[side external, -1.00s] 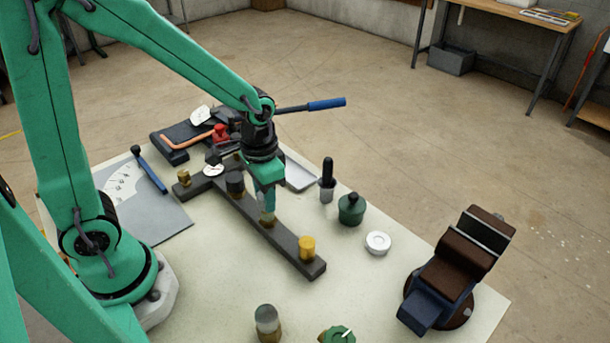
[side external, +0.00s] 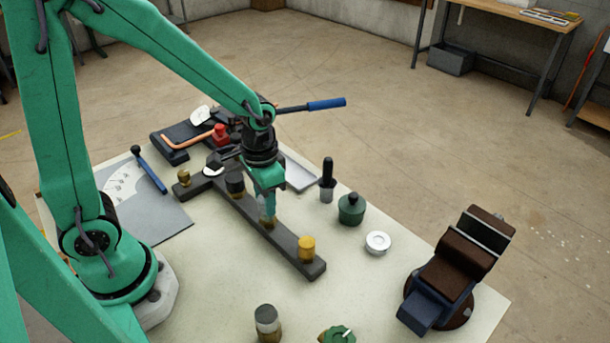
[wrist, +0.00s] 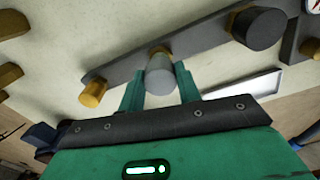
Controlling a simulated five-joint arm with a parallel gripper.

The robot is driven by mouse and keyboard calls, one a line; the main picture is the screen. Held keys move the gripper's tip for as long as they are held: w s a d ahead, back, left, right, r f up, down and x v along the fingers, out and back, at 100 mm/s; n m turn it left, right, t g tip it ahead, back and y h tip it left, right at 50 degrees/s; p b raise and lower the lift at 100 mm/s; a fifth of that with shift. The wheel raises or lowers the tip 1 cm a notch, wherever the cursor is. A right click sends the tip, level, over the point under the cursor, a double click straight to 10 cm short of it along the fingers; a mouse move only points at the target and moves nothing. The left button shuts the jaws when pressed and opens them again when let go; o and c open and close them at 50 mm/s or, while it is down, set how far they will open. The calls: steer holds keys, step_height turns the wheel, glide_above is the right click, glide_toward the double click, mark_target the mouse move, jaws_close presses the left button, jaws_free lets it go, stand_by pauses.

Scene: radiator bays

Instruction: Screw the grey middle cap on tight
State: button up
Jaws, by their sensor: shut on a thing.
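The grey middle cap (wrist: 160,78) sits between my gripper's two green fingers in the wrist view, over a brass neck (wrist: 158,51) on the dark bar (side external: 286,243). My gripper (side external: 267,212) points down at the middle of the bar and is shut on the cap. In the side view the fingers hide most of the cap; the brass neck shows just below them. Whether the cap is fully seated cannot be seen. A dark cap (side external: 235,183) stands beside it on the bar, and a yellow piece (side external: 307,246) stands near the bar's near end.
A black-handled tool (side external: 327,178), a green jar (side external: 351,210) and a white ring (side external: 378,242) stand to the right. A brown-and-blue vise (side external: 455,270) is at the right edge. A grey-topped brass piece (side external: 267,322) stands in front. The table between is clear.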

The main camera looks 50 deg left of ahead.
steer(key=shift+f, duration=0.6)
stand_by(0.4)
steer(key=o, duration=1.1)
steer(key=shift+r, duration=0.1)
steer(key=shift+r, duration=3.85)
steer(key=shift+c, duration=1.1)
steer(key=shift+w+r+n, duration=0.1)
steer(key=shift+r+n, duration=0.65)
steer(key=shift+n, duration=0.35)
